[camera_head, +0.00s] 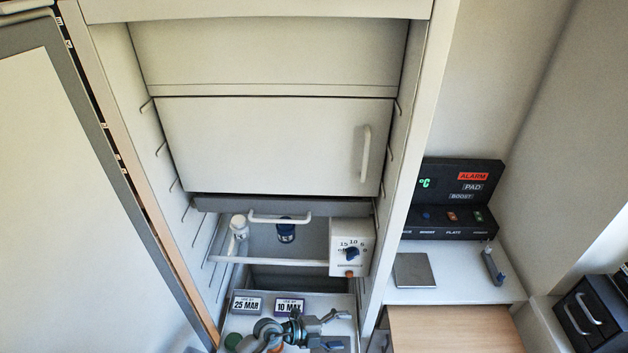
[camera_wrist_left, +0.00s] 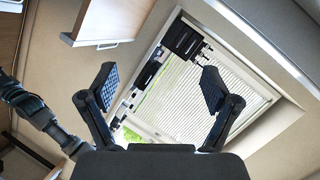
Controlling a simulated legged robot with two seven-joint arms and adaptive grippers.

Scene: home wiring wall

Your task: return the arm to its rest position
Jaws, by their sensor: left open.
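My left gripper (camera_head: 338,330) shows low in the head view, in front of the lower part of the cabinet and near two date cards. In the left wrist view my left gripper (camera_wrist_left: 155,88) has its two black-padded fingers spread wide, with nothing between them. The wrist camera looks past the fingers toward a window with blinds. A dark jointed arm link of mine shows at the left edge of that view. My right gripper does not show in either view.
An open cabinet holds a wire shelf (camera_head: 270,262) with a white bottle (camera_head: 239,227), a blue-labelled vial (camera_head: 286,232) and a dial box (camera_head: 350,248). Date cards (camera_head: 246,304) stand below. A black alarm panel (camera_head: 452,200) is on the right counter. An open door (camera_head: 80,200) fills the left.

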